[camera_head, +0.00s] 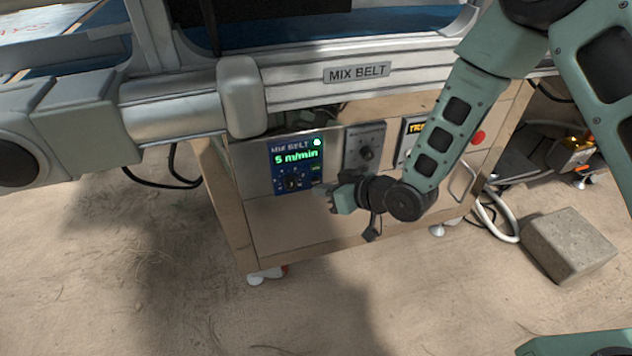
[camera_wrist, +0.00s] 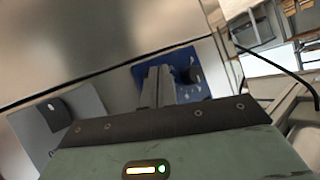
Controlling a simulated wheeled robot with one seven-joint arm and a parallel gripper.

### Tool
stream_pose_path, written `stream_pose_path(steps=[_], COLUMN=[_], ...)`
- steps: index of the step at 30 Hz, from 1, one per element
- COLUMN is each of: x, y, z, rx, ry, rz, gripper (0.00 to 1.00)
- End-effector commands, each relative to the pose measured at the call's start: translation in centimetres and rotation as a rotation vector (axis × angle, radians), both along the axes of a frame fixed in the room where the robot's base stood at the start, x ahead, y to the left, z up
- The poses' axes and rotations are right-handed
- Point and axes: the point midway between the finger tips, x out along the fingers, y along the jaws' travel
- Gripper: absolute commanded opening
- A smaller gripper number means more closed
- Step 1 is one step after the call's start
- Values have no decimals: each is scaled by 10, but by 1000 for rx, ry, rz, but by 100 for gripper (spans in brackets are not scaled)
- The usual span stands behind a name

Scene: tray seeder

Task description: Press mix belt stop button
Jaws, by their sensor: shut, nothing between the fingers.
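The blue mix belt control panel (camera_head: 283,169) is on the front of the cabinet under the belt. Its display reads "MIX BELT" and "5 m/min" in green, with a round green mark at the top right. A dark knob (camera_head: 291,183) sits low on it. I cannot make out a stop label. My gripper (camera_head: 328,198) is shut and empty, at the panel's lower right; contact cannot be told. In the wrist view, the shut fingers (camera_wrist: 158,86) overlap the blue panel (camera_wrist: 185,72) and hide part of it.
A grey module with a knob (camera_head: 365,147) is right of the blue panel. A red round button (camera_head: 478,137) is farther right, past my arm. The "MIX BELT" plate (camera_head: 357,73) is on the rail above. A concrete block (camera_head: 568,245) lies on the sandy ground.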

Motion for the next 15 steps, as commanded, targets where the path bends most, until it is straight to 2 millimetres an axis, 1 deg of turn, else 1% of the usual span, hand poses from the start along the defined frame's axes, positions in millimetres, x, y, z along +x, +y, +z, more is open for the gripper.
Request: stream_pose_path(steps=[6,15], x=[7,7], y=[2,2], z=[0,0], rx=[0,0], ry=[0,0], rz=[0,0], gripper=[0,0])
